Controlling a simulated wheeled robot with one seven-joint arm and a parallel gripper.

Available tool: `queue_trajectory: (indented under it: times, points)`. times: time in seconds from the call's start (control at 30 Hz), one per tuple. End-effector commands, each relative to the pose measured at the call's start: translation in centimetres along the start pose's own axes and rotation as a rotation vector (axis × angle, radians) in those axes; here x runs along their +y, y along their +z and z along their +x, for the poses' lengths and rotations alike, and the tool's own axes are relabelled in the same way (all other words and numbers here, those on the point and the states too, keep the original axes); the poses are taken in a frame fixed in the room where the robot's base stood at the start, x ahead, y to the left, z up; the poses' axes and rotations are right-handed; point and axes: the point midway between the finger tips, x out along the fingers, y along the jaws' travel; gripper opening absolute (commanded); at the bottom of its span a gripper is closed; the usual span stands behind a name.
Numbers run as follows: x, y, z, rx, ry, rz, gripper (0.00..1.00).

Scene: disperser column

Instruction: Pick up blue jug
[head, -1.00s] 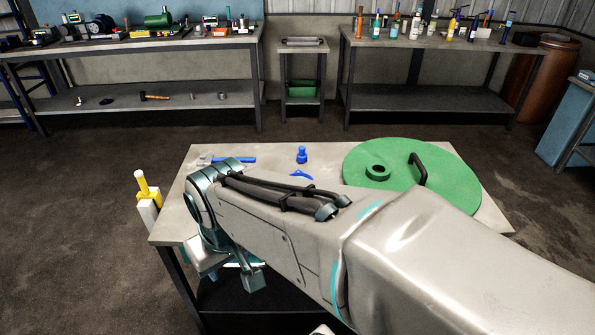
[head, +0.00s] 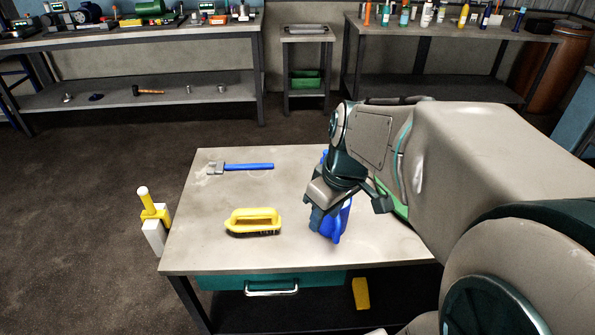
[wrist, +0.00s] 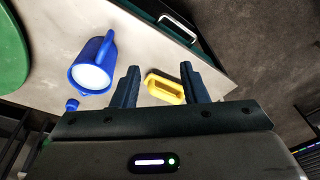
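The blue jug (head: 337,228) is on the workbench (head: 215,255), partly hidden behind my gripper in the head view. In the wrist view the jug (wrist: 93,62) shows its pale round opening and a handle, and lies left of the fingers, outside the gap. My gripper (head: 347,205) is over the right-middle of the bench near the jug. In the wrist view my gripper (wrist: 160,76) has its two fingers apart, with nothing held. Whether a finger touches the jug cannot be told.
A yellow brush (head: 253,221) lies left of the jug. A small blue object (wrist: 72,104) is near the jug. A green disc (wrist: 12,50) lies on the bench's other side. Bare bench top surrounds the brush.

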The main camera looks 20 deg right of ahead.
Motion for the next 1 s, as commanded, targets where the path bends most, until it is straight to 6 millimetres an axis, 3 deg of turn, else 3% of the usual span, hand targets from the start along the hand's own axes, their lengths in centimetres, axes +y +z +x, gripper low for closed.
queue_trajectory:
  times: [0.03, 0.3, 0.5, 0.77, 1.0]
  points:
    - [1.4, 0.1, 1.0, 0.0, -0.022, -0.042, 0.4]
    - [7.8, 0.4, 3.3, 0.069, -0.12, -0.364, 0.4]
    - [11.7, 1.2, 4.6, 0.143, -0.147, -0.556, 0.4]
    - [13.6, 1.6, 5.6, 0.189, -0.149, -0.661, 0.4]
    - [12.6, 1.1, 9.8, 0.189, -0.153, -0.667, 0.4]
